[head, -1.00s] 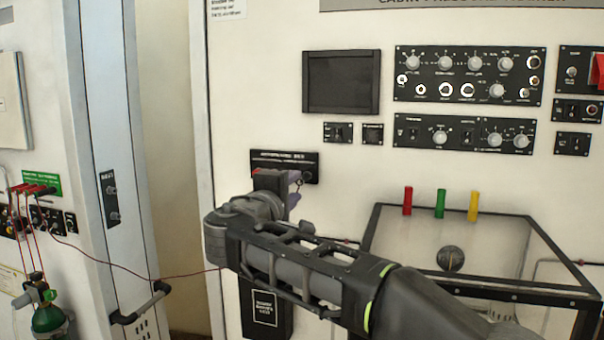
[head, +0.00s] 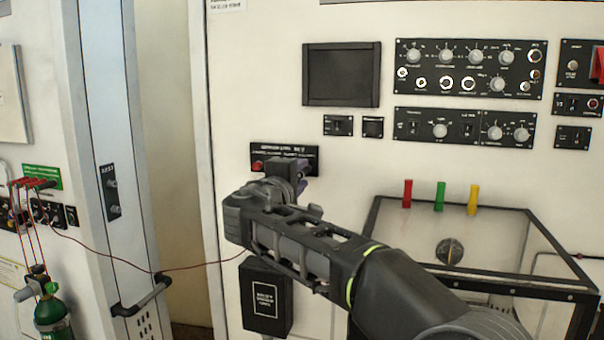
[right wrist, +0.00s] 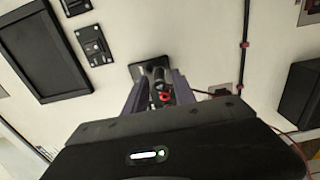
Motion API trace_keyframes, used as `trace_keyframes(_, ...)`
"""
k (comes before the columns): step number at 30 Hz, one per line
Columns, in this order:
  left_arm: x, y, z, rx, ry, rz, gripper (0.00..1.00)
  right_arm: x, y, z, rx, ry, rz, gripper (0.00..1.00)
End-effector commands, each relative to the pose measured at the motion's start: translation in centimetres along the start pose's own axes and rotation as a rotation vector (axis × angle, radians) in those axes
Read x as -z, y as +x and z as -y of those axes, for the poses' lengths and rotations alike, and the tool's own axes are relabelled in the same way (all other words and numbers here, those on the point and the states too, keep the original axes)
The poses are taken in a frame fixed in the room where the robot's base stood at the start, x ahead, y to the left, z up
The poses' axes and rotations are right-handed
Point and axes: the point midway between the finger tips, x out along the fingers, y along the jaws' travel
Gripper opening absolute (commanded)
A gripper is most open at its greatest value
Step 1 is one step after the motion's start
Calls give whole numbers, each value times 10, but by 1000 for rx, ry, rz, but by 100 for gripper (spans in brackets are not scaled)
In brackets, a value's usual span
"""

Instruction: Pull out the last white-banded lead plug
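My right gripper (right wrist: 159,88) reaches a small black socket panel on the wall, which shows in the right wrist view (right wrist: 138,70) and in the head view (head: 296,150). Its two purple-grey fingers are apart. A dark plug with a red ring (right wrist: 164,96) lies between them, and I see no clear contact. I cannot make out a white band. A red end (head: 257,166) shows at the panel's left in the head view. A thin red lead (head: 190,268) runs from the left and passes behind my right arm. My left gripper is not in view.
A glass-topped box (head: 375,215) with red, green and yellow pegs stands right of my arm. A black box (head: 265,297) hangs below it. At left, several red plugs (head: 35,184) sit above a green cylinder (head: 50,315). A dark screen (head: 341,75) is above.

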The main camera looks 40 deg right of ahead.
Motion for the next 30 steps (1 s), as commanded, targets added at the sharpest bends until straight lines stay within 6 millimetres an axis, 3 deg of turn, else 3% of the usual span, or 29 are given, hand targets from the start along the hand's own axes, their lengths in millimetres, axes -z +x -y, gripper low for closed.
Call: trace_keyframes(30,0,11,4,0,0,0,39,0,0,1,0,1,1,32)
